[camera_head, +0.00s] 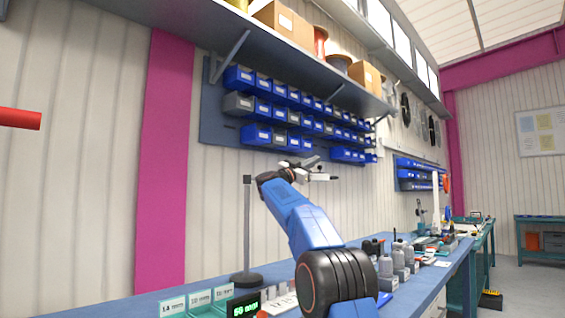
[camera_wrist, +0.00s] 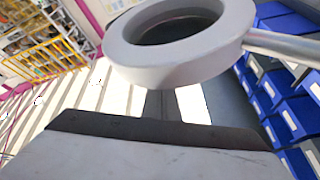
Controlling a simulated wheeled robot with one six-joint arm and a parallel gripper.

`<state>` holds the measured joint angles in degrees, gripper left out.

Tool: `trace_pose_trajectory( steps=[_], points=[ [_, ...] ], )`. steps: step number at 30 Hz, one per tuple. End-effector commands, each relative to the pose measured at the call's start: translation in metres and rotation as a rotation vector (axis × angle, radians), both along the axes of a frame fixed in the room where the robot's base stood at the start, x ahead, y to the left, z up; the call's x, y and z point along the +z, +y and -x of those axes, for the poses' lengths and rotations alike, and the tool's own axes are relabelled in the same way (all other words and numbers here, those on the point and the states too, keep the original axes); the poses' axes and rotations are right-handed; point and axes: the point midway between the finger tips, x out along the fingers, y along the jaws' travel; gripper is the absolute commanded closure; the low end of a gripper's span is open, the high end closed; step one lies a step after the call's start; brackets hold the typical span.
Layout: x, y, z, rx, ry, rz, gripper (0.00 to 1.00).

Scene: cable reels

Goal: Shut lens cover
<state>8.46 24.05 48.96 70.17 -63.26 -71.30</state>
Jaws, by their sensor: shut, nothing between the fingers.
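A thick pale grey ring (camera_wrist: 160,67) with a dark round opening fills the top of the wrist view, and a metal rod joins it at the right. It looks like the head of a magnifier lamp. I cannot tell whether the dark surface inside is the lens or its cover. In the head view the pale lamp head (camera_head: 322,177) is small, beside my wrist. My gripper (camera_head: 313,160) is shut and empty, close to the ring; I cannot tell whether it touches. The fingertips are hard to make out in the wrist view.
A dark post (camera_head: 247,225) on a round base stands on the blue bench, left of my arm. Blue bins (camera_head: 265,108) hang on the wall behind. Several grey bottles (camera_head: 386,264) and green-framed cards (camera_head: 173,306) stand on the bench.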

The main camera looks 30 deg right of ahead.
Motion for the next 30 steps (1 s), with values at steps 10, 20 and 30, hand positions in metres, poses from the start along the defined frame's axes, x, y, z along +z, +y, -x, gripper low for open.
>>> trace_pose_trajectory(
  steps=[10,20,30],
  points=[
    [-0.0068,-0.0040,0.0016,0.000,-0.049,-0.098,1.00],
    [-0.0076,-0.0044,0.0020,0.001,-0.055,-0.109,1.00],
    [-0.0042,-0.0050,0.0072,0.001,-0.055,-0.109,1.00]
  ],
)
